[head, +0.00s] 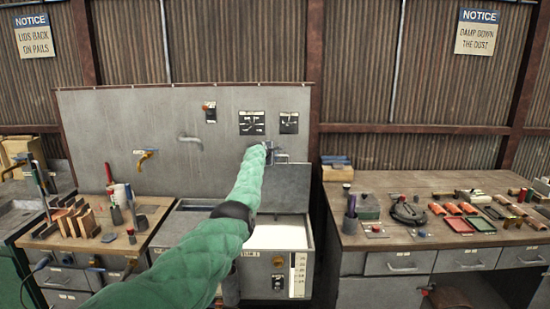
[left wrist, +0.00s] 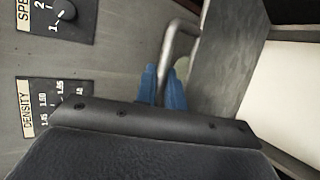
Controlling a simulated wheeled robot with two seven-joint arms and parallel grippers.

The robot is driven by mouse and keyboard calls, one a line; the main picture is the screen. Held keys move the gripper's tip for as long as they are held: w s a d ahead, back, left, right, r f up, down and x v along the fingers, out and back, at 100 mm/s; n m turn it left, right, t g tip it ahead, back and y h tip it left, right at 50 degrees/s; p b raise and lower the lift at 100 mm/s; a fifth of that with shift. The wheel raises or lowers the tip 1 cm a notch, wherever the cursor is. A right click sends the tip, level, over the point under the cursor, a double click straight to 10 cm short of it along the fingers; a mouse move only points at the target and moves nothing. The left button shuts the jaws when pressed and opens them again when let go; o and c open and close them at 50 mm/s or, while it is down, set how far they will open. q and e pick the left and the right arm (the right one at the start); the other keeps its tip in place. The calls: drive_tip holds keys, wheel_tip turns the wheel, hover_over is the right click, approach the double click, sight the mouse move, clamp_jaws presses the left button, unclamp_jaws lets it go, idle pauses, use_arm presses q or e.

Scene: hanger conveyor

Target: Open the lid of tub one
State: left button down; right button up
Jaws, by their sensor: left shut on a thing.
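My left arm reaches across the bench in the head view, and its gripper (head: 271,152) is at the top edge of a raised grey lid (head: 287,188). In the left wrist view, the blue fingertips (left wrist: 163,86) are shut on the lid's metal bar handle (left wrist: 181,42). The lid (left wrist: 226,55) stands steeply up at the back of an open tub (head: 309,252), which holds white material (head: 276,237). My forearm hides the tub's left part. I cannot read which number this tub bears. My right gripper is not in view.
A grey back panel (head: 110,120) with dials and taps stands close behind the gripper. A wooden-topped bench (head: 400,240) with tools is at the right. A smaller tool bench (head: 90,240) is at the left.

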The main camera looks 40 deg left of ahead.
use_arm(q)
drive_tip(key=c, duration=1.5)
unclamp_jaws()
drive_tip(key=shift+s, duration=0.1)
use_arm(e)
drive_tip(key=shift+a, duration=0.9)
